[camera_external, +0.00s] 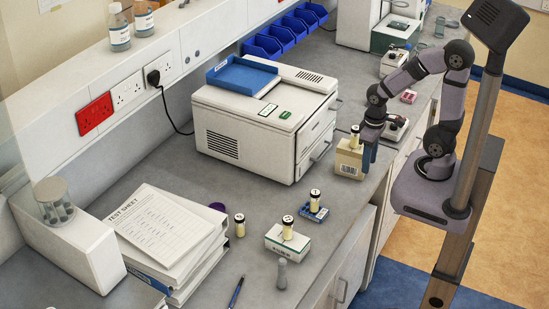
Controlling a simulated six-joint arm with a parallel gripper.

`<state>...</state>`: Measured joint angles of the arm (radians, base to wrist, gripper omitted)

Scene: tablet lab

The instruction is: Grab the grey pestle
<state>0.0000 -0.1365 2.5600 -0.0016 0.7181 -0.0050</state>
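A small grey upright piece that looks like the pestle (282,273) stands on the bench near the front edge, just below a white and green box. It is short, with a rounded top. My gripper (368,157) points down at the right side of the bench, beside a tan box (349,163). It is well up and to the right of the pestle, far from touching it. The fingers are small and dark here, and I cannot tell whether they are open or shut.
Black-capped vials stand on the white and green box (287,241), the blue rack (314,213), and the bench (240,226). A large white machine (265,122) stands behind. Binders (162,238) lie left; a pen (236,291) lies in front.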

